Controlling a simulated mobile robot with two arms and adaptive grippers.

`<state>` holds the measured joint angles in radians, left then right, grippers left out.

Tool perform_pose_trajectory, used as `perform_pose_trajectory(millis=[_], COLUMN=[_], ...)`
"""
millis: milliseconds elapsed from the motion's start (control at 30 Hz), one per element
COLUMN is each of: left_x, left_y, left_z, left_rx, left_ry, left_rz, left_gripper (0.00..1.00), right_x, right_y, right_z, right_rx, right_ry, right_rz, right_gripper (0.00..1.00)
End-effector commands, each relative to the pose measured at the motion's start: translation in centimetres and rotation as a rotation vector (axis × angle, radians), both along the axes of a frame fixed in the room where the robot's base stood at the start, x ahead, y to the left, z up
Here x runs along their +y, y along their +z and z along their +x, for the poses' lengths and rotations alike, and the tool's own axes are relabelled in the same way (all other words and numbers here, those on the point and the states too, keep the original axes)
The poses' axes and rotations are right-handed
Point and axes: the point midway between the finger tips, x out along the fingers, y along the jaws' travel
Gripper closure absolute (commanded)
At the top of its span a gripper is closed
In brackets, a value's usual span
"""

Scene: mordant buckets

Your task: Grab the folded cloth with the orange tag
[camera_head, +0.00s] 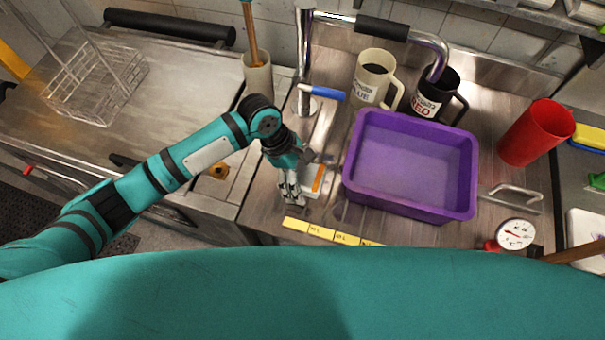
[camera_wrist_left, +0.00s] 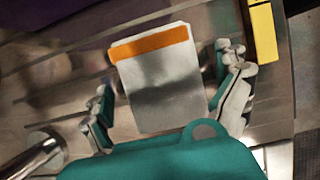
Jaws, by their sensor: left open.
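The folded cloth (camera_wrist_left: 166,90) is pale grey-white with an orange tag (camera_wrist_left: 150,45) along one edge, and lies flat on the counter. In the head view the cloth (camera_head: 311,189) is partly hidden by my left gripper (camera_head: 291,200). In the left wrist view my left gripper (camera_wrist_left: 172,105) is open, with one finger on each side of the cloth. I cannot tell whether the fingers touch it. My right gripper is not in view.
A purple tub (camera_head: 412,170) stands just right of the cloth. Behind it are a cream mug (camera_head: 370,85) and a black mug (camera_head: 432,97). A yellow label strip (camera_head: 330,234) lies along the front edge. A red cup (camera_head: 533,133) and dial (camera_head: 515,234) are farther right.

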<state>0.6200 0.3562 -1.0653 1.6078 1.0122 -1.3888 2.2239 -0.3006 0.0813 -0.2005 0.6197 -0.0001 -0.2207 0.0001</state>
Motion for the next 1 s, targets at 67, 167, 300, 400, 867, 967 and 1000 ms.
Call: perform_pose_trajectory(millis=[67, 167, 300, 400, 867, 967, 1000], left_x=[-0.02, -0.02, -0.02, -0.02, -0.02, -0.01, -0.01], left_y=[0.03, -0.02, -0.12, -0.2, -0.4, -0.4, -0.4], left_z=[-0.02, -0.01, -0.01, -0.01, -0.02, -0.01, -0.01], left_rx=[0.0, 0.0, 0.001, 0.001, 0.0, 0.0, 0.0], left_ry=[0.0, 0.001, 0.001, 0.001, 0.0, 0.0, 0.0], left_rz=[0.0, 0.0, -0.001, -0.001, -0.001, -0.001, 0.0], left_gripper=[0.0, 0.0, 0.0, 0.0, 0.01, 0.14, 0.2], right_x=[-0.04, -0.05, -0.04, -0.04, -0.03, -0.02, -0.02], right_y=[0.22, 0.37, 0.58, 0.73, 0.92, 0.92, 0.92], right_z=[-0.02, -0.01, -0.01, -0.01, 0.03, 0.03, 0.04], right_rx=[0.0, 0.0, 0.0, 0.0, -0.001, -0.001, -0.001], right_ry=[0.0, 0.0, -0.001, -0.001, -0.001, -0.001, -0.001], right_rz=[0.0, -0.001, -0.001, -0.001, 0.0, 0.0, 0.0], right_gripper=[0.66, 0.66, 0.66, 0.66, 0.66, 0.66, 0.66])
